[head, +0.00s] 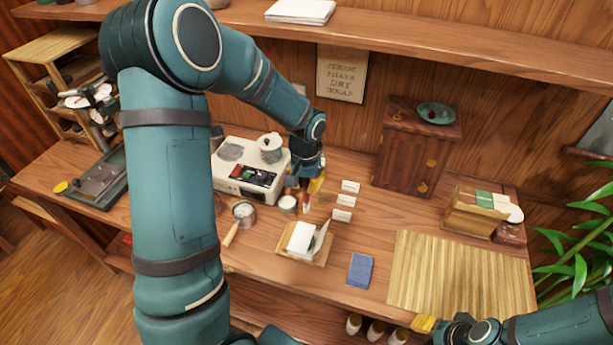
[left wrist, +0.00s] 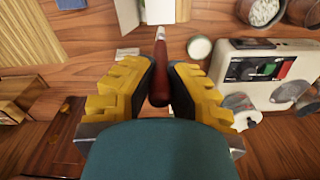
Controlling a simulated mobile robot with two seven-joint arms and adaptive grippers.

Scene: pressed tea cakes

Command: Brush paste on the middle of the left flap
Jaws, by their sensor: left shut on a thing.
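My left gripper (head: 308,186) is shut on a brush with a dark red handle and a pale tip; the brush (left wrist: 160,72) shows between the yellow fingers in the left wrist view. It points down above the table, behind the paper wrap. The white paper wrap (head: 301,238) lies on a small wooden board (head: 288,252), with one flap standing up on its right (head: 321,237). Which part is the left flap is hard to tell. A small pot of white paste (head: 287,203) stands left of the brush, apart from it. My right gripper (head: 424,323) shows only partly at the bottom.
A blue cloth (head: 360,270) and a slatted mat (head: 460,275) lie to the right.

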